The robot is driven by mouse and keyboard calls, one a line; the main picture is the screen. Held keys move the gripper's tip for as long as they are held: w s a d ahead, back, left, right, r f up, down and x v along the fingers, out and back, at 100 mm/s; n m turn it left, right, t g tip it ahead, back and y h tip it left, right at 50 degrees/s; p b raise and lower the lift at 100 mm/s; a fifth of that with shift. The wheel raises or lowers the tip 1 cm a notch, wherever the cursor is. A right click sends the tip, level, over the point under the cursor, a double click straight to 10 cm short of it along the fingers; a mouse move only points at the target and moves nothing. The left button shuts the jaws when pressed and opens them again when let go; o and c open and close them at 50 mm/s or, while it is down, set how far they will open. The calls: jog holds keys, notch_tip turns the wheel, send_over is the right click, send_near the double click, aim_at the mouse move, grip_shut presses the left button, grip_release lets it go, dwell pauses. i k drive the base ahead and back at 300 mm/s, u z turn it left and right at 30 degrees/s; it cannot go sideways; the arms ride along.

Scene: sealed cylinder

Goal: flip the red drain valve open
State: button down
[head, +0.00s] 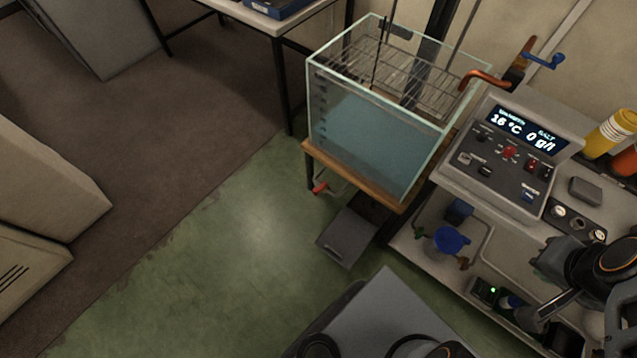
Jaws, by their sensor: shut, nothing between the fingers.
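The red drain valve (319,188) is a small red handle low on the left side of the tank stand, just below the wooden top, beside a short pipe. The handle is too small to tell its exact setting. The glass tank (375,135) above it holds bluish water, with a wire rack near its top. My gripper (528,314) is at the lower right, shut and empty, pointing down and left in front of the bench's lower shelf. It is well to the right of the valve and apart from it.
A control box (508,155) with a lit display reading 16 °C and 0 g/l stands on the bench right of the tank. A grey box (348,237) lies below the tank. A blue funnel-like part (450,240) is on the lower shelf. Green floor (240,240) left of the stand is clear.

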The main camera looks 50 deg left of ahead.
aim_at(316, 190)
jog(key=u, duration=1.95)
jog(key=k, duration=0.65)
jog(key=u, duration=0.2)
jog(key=i, duration=0.3)
jog(key=u, duration=1)
jog(key=i, duration=1.85)
jog(key=z, duration=0.65)
jog(key=i, duration=0.45)
jog(key=z, duration=0.4)
